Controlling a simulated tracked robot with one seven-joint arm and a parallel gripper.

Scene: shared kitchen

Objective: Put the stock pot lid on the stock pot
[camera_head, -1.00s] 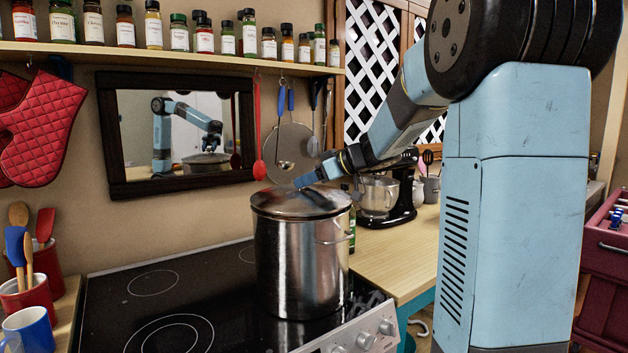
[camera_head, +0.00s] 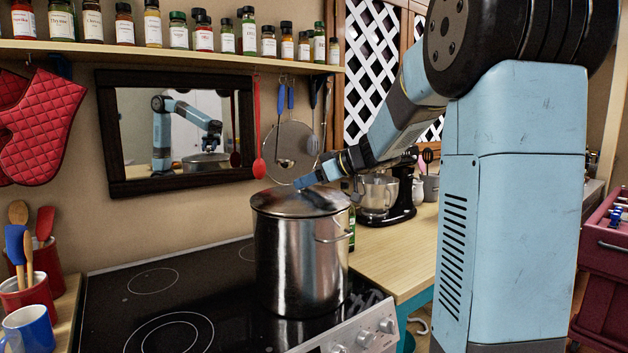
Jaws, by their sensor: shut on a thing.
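The stock pot (camera_head: 290,265) is a tall steel pot standing upright on the front right of the black stovetop. The stock pot lid (camera_head: 280,204) is a shiny domed disc lying over the pot's mouth, looking level and lined up with the rim. I cannot tell from here whether it rests fully on the rim all round. My gripper (camera_head: 303,184) reaches in from the right and is shut at the top of the lid, where its fingers hide the knob.
The black stovetop (camera_head: 205,295) has free room left of the pot. A wooden counter (camera_head: 405,255) with a stand mixer (camera_head: 400,200) lies to the right. A mirror (camera_head: 180,135) and hanging utensils (camera_head: 290,140) are on the wall behind. A blue mug (camera_head: 28,330) stands at the left.

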